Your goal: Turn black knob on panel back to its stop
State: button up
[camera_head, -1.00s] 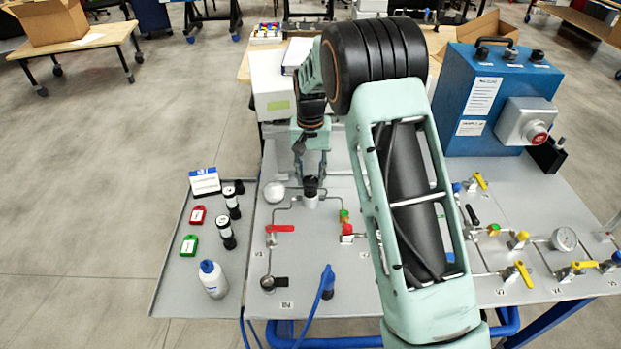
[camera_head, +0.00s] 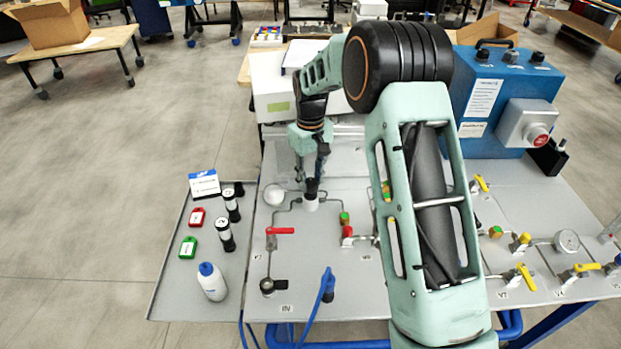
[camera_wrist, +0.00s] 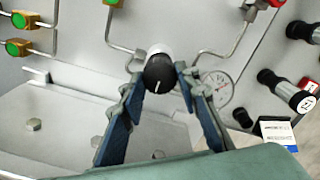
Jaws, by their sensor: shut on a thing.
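The black knob (camera_wrist: 159,73) sits on a pale round base on the grey panel (camera_wrist: 90,75). A white pointer line shows on its face in the wrist view. In the head view the knob (camera_head: 311,187) stands on the panel at the left, just below my gripper (camera_head: 317,176). In the wrist view my gripper (camera_wrist: 159,76) has one finger on each side of the knob and is shut on it. The finger pads meet the knob's sides near their tips.
A red-handled valve (camera_head: 280,231), a red fitting (camera_head: 347,231) and pipes lie close to the knob. A round gauge (camera_wrist: 217,88) is near my finger. A side tray (camera_head: 175,275) holds a white bottle (camera_head: 212,281), black cylinders and tags. A blue box (camera_head: 490,105) stands at the right.

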aim_at(311, 182)
dwell(0.4)
jog(key=o, duration=1.2)
jog(key=shift+c, duration=0.2)
notch_tip(311, 182, up, 12)
